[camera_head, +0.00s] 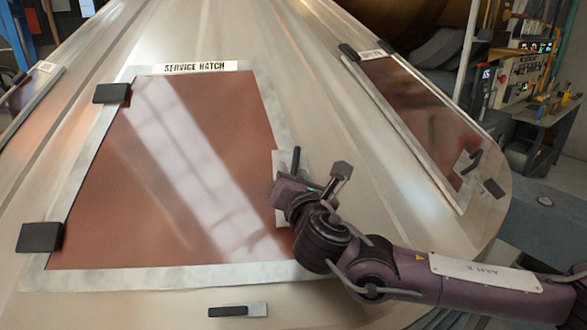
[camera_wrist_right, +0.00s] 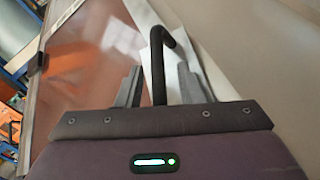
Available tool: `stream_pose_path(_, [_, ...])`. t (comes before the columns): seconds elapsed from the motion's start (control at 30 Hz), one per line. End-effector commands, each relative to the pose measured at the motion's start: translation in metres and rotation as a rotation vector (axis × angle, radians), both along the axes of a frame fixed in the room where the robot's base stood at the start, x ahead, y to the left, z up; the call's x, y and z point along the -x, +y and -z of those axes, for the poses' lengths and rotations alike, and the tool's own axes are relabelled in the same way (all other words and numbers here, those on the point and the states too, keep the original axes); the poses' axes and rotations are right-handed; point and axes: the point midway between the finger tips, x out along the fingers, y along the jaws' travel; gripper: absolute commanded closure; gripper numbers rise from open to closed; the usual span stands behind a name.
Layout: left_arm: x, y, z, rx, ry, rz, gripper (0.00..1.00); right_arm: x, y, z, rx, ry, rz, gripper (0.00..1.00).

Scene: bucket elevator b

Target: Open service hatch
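The service hatch (camera_head: 100,190) is a reddish-brown panel in a pale metal frame on the sloped metal housing, and it lies shut. Its label plate (camera_head: 195,67) is at the top, and two dark hinges (camera_head: 40,237) are on its left side. The dark bar handle (camera_head: 296,158) is on a light plate at the right edge. My right gripper (camera_head: 312,178) is at the handle. In the right wrist view the handle (camera_wrist_right: 158,65) passes between the two open fingers (camera_wrist_right: 158,82), with gaps on both sides. My left gripper is out of view.
A second similar hatch (camera_head: 420,115) with its own handle is on the right face of the housing. A small dark latch (camera_head: 228,311) is below the service hatch. A control panel (camera_head: 515,75) and a bench stand at the right back.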

Motion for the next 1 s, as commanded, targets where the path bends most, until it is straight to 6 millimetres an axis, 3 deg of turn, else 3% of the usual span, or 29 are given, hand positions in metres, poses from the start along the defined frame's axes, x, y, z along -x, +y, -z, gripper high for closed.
stream_pose_path(0.23, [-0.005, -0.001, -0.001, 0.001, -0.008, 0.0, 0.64, -0.001, 0.0, 0.001, -0.001, 0.001, -0.001, 0.66])
stream_pose_path(0.5, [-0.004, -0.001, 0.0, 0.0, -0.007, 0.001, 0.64, -0.001, 0.0, 0.001, -0.001, 0.0, 0.0, 1.0])
stream_pose_path(0.8, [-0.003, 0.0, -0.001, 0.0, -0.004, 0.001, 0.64, -0.001, 0.001, 0.0, 0.0, 0.0, 0.0, 1.0])
stream_pose_path(1.0, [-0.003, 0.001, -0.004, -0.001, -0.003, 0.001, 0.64, -0.002, 0.013, -0.012, 0.017, 0.001, 0.002, 1.0])
